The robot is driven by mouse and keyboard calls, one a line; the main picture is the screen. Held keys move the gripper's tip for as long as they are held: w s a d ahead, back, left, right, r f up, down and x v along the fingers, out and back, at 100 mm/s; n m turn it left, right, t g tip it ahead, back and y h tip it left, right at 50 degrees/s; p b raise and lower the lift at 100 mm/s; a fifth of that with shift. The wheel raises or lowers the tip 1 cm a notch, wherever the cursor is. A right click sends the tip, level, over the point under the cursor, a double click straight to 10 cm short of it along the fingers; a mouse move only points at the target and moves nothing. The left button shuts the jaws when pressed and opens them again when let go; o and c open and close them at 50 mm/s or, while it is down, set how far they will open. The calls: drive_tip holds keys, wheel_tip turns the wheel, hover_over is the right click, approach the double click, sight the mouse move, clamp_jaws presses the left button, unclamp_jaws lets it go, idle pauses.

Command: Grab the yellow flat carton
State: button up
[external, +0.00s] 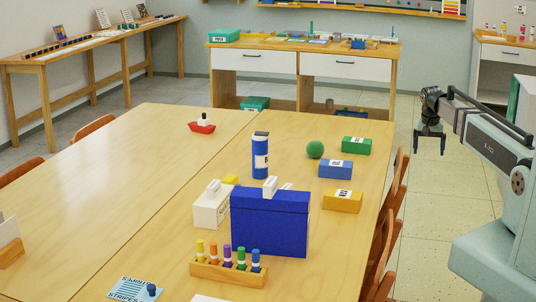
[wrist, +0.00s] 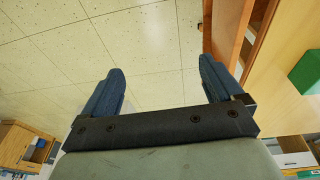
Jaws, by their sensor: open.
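The yellow flat carton (external: 343,201) lies on the table near its right edge, with a white label on top. The blue carton (external: 335,169) and the green carton (external: 356,146) lie behind it. My gripper (external: 429,150) is open and empty, pointing down beyond the right edge of the table, up and to the right of the yellow carton in the picture. In the wrist view its two fingers (wrist: 161,70) are apart with only floor between them. The yellow carton cannot be made out in the wrist view.
A tall blue box (external: 270,222), a white box (external: 212,206), a blue can (external: 260,158) and a green ball (external: 315,149) stand left of the carton. A peg rack (external: 228,273) is in front. Chairs (external: 383,245) line the right edge. A green block (wrist: 306,72) shows in the wrist view.

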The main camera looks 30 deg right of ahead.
drive_tip(key=w+a+r+n, duration=0.1)
drive_tip(key=a+r+n, duration=0.2)
drive_tip(key=a, duration=0.6)
wheel_tip(320, 180, up, 7)
drive_tip(key=n+g+y, duration=0.1)
drive_tip(key=n+y, duration=0.1)
drive_tip(key=n, duration=1.2)
hover_over(344, 193)
drive_tip(key=f, duration=0.8)
drive_tip(key=shift+s+a, duration=0.1)
drive_tip(key=shift+s, duration=0.3)
drive_tip(key=shift+w+f, duration=0.2)
drive_tip(key=shift+f, duration=1.25)
drive_tip(key=shift+w+f, duration=0.2)
drive_tip(key=shift+f, duration=1.2)
drive_tip(key=c, duration=1.1)
